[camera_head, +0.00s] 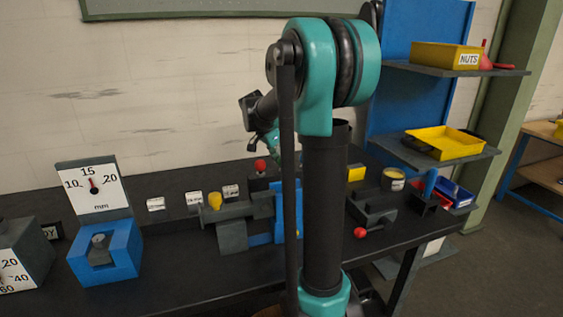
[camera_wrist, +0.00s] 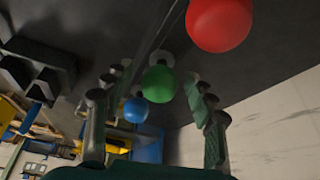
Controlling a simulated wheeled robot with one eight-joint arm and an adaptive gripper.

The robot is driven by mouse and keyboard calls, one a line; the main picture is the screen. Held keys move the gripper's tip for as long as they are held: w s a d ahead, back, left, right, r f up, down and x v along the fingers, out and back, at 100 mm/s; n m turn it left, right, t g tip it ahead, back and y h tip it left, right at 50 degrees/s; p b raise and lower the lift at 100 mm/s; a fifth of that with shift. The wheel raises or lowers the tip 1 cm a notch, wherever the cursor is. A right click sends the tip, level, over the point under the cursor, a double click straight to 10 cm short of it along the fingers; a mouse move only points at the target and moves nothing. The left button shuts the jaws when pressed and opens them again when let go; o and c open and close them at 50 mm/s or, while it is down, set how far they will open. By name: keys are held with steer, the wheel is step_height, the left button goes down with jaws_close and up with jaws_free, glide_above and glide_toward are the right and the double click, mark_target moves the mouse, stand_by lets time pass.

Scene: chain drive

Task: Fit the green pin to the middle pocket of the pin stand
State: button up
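The green pin's round head (camera_wrist: 158,84) shows in the wrist view between the two fingers of my gripper (camera_wrist: 159,73). The fingers stand apart, with a visible gap on each side of the green head, so my gripper is open. A red ball head (camera_wrist: 220,22) is at the upper right and a blue ball head (camera_wrist: 136,110) is lower left of the green one. Grey round collars show behind the green and blue heads. In the head view a red ball (camera_head: 260,164) shows left of my arm, which hides the green pin. I cannot make out the middle pocket.
A blue block with a dial (camera_head: 105,255) stands on the dark bench at left. A grey fixture with a yellow knob (camera_head: 215,201) is left of my arm. Right of it are a grey block with a red knob (camera_head: 360,232) and shelves with yellow bins (camera_head: 445,142).

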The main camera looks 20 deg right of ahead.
steer(key=shift+r, duration=0.1)
steer(key=v, duration=1.1)
steer(key=shift+a+r, duration=0.15)
steer(key=shift+r, duration=0.2)
steer(key=shift+s, duration=0.15)
